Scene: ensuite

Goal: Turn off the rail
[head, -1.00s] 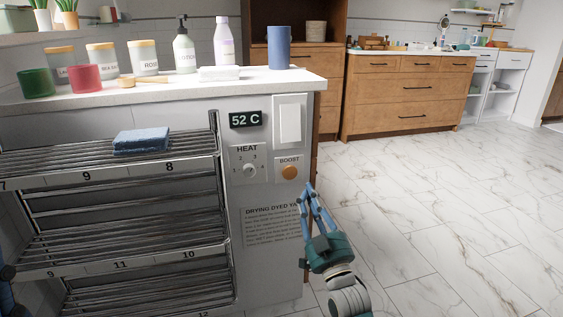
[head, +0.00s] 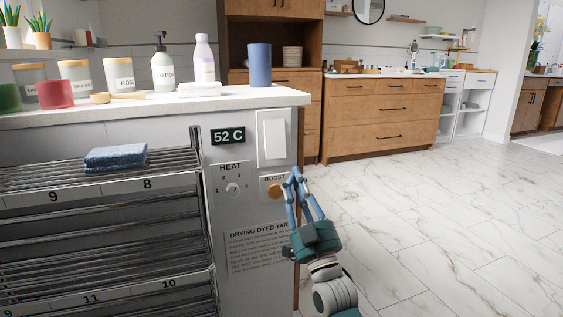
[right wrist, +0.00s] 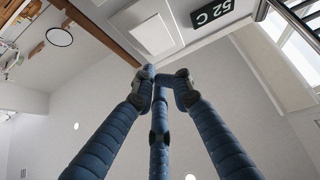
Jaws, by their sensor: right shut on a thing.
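The heated drying rail (head: 196,233) is a metal rack at the left, beside a white control panel. The panel has a display (head: 228,137) reading 52 C, a white rocker switch (head: 272,138), a HEAT dial (head: 233,190) and an orange BOOST knob (head: 273,191). My right gripper (head: 292,179) has its blue fingertips just right of the BOOST knob and below the switch. My left gripper is out of view.
A blue folded cloth (head: 115,156) lies on the upper rack. Jars, a blue cup (head: 260,65) and bottles stand on the counter (head: 150,105) above. The marble floor (head: 430,220) at the right is clear. A wooden cabinet (head: 385,108) stands behind.

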